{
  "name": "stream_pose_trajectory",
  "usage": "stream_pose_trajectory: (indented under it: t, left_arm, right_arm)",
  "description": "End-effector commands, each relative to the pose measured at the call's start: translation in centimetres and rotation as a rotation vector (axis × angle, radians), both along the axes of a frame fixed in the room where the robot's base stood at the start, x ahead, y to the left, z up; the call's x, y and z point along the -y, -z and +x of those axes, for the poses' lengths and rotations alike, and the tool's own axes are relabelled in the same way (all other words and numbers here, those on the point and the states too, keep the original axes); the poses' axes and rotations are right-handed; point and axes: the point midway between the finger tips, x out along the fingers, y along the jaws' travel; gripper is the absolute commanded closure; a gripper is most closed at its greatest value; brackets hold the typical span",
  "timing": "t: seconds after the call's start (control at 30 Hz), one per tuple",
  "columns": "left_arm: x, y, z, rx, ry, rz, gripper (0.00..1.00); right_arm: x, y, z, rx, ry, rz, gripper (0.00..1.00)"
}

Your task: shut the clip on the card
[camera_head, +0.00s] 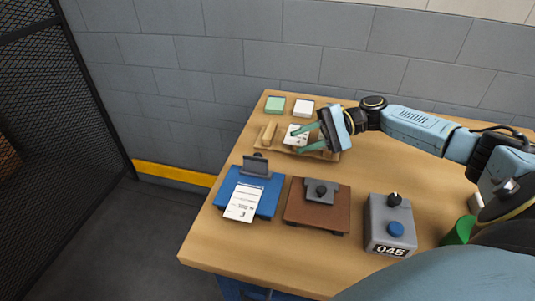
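A white printed card (241,203) lies on the blue board (264,203) at the left front of the table, its lower end hanging past the board's near edge. The board's grey clip (256,165) stands raised at the far edge, above the card's top end. My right gripper (296,143) is over the wooden tray (332,156) at the back. Its teal fingers are spread apart, with another white card (297,134) in the tray showing between them. I cannot tell whether they touch it. My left gripper is not in view.
A brown board with a grey clip (320,192) lies right of the blue one. A grey box marked 045 (390,226) stands further right. Green (275,104) and white (303,107) blocks sit behind the tray. A green round object (459,231) is at the right.

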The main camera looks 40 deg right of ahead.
Motion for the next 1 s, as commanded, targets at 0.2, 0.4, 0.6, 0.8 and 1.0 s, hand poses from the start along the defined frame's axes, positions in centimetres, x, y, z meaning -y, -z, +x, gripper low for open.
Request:
stream_pose_trajectory:
  t: [0.2,0.4,0.6,0.8,1.0]
  left_arm:
    - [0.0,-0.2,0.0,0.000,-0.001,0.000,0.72]
    - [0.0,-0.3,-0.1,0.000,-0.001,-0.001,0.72]
    - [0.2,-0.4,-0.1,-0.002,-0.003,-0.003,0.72]
    - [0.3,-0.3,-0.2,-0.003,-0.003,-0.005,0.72]
    - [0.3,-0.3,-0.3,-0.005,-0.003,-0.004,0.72]
  right_arm:
    - [-4.5,0.9,1.5,0.003,-0.004,0.001,0.70]
    - [-7.5,1.7,2.5,0.002,-0.002,0.001,0.70]
    - [-8.8,2.1,2.9,0.000,0.000,0.000,0.70]
    - [-8.9,2.2,3.0,0.000,0.001,-0.001,0.70]
    - [-8.9,2.2,3.0,0.000,0.000,0.000,0.85]
